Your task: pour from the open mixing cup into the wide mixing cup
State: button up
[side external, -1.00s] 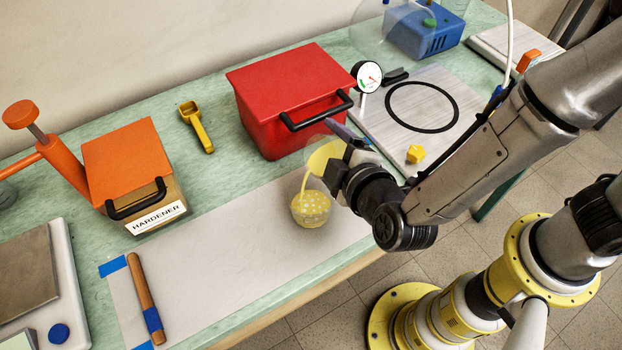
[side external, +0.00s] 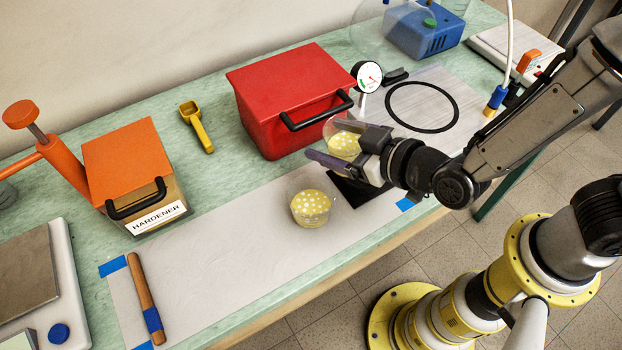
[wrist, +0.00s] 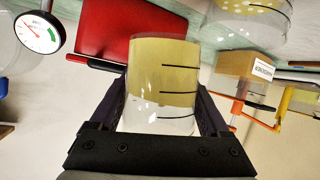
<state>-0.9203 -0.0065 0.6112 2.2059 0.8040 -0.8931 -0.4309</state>
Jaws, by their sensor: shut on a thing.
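My gripper (side external: 334,142) is shut on the open mixing cup (side external: 343,146), a clear cup with yellow liquid and pale bubbles inside. In the side view the cup looks about upright, up and to the right of the wide mixing cup, with the fingers on either side of it. The wrist view shows the open mixing cup (wrist: 162,85) between both fingers, with black level marks and yellow liquid over part of its wall. The wide mixing cup (side external: 310,208) stands on the pale sheet and holds yellow, bubbly liquid. It shows partly cut off in the wrist view (wrist: 245,22). No stream runs between the cups.
The red box (side external: 285,95) with a black handle stands behind the held cup. A dark patch (side external: 350,190) lies under my gripper. The hardener box (side external: 135,170) and a wooden-handled tool (side external: 143,295) are left. The pale sheet (side external: 225,245) is clear between them.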

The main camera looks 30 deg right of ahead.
aim_at(332, 128)
jog(key=shift+r, duration=0.1)
jog(key=shift+r+m+y, duration=0.5)
jog(key=shift+r, duration=0.95)
